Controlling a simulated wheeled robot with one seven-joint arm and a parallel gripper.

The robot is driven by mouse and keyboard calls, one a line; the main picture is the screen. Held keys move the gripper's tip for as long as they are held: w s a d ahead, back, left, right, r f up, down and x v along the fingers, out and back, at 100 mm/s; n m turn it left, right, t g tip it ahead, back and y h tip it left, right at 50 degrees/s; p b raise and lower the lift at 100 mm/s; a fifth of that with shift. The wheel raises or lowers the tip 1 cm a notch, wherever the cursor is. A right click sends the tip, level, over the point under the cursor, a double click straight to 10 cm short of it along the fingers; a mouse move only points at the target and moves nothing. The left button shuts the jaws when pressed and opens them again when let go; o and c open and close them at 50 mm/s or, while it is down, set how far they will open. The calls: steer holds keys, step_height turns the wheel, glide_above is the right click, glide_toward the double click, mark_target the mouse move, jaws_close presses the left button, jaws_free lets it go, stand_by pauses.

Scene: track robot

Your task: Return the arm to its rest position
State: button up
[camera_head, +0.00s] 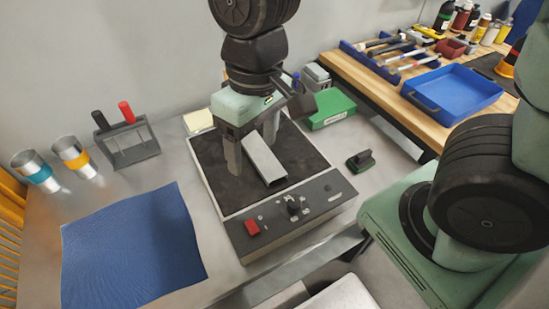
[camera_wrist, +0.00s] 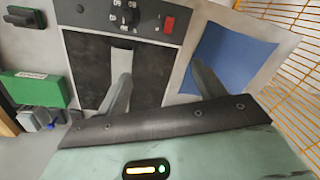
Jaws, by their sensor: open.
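My gripper (camera_head: 252,158) is open and points down over the black-topped device (camera_head: 210,181) in the head view. A grey metal bar (camera_head: 265,160) lies on the device's dark plate, close by the fingers. In the wrist view, my gripper (camera_wrist: 160,68) has its two fingers spread wide with nothing held between them. There the left finger hides the near part of the bar (camera_wrist: 122,57), and the right finger shows near the blue cloth. I cannot tell whether a finger touches the bar. My arm rises above the device.
A blue cloth (camera_head: 133,248) lies to the left. Two metal cups (camera_head: 77,158) and a holder with red and black handles (camera_head: 130,147) stand behind it. A green box (camera_head: 328,109) and a dark green-black object (camera_head: 360,161) are at right. A wooden bench holds a blue tray (camera_head: 452,90).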

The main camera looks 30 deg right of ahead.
steer(key=s+n, duration=0.2)
steer(key=s, duration=0.5)
steer(key=shift+d+r+n+h, duration=0.2)
steer(key=shift+r+n+h, duration=0.05)
steer(key=shift+n+h, duration=0.05)
